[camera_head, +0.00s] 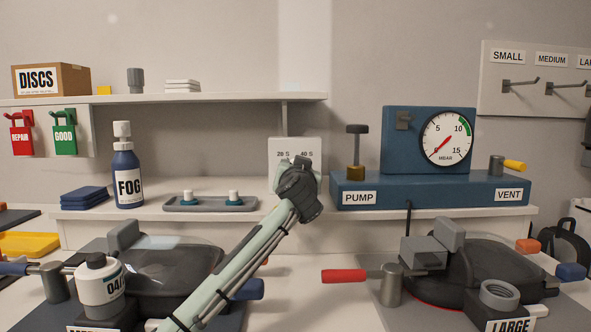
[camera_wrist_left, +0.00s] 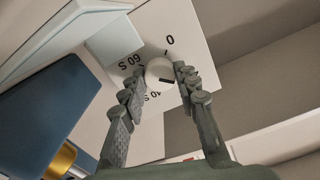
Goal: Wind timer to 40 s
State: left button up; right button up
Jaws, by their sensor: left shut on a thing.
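The timer (camera_head: 295,147) is a pale box on the back shelf; its 20 S and 40 S marks show in the head view. My left gripper (camera_head: 298,185) is in front of the timer and hides its lower part. In the left wrist view the timer face (camera_wrist_left: 193,25) shows 0, 60 S and a partly covered 40 S. Its round white knob (camera_wrist_left: 158,68) sits between my left fingers, which are shut on it. A dark mark on the knob points to the right in that view, towards the finger there. The 20 S mark is hidden there. My right gripper is out of view.
The blue pump unit (camera_head: 430,192) with its gauge stands right of the timer. A grey tray (camera_head: 210,204) with two small white-topped pieces and a FOG bottle (camera_head: 127,170) stand to the left. Two dark machines with levers fill the lower foreground.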

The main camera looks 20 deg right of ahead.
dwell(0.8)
pick_arm(q)
jog(key=o, duration=1.1)
jog(key=shift+o, duration=0.2)
jog(key=v, duration=1.2)
